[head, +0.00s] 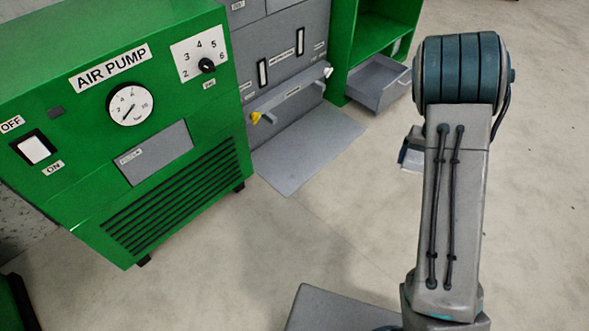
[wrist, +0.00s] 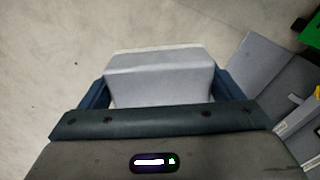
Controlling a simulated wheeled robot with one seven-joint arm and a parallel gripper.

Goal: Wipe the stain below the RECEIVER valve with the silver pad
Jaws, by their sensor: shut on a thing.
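My gripper (wrist: 162,85) is shut on the silver pad (wrist: 160,62), a pale grey block held between its two blue fingers in the wrist view. In the head view the pad (head: 411,159) shows only in part beside my arm, above open floor and right of the grey unit. That grey unit (head: 275,60) has a yellow valve handle (head: 256,118) at the left of its lower ledge and a white one (head: 328,72) at the right. Their labels are too small to read, so I cannot tell which is RECEIVER. I cannot make out a stain.
A green air pump cabinet (head: 70,205) stands at the left. A grey plate (head: 310,155) lies on the floor before the grey unit. A green shelf (head: 375,38) stands behind, with an open grey drawer (head: 376,82) jutting out. The floor (head: 250,240) in the middle is clear.

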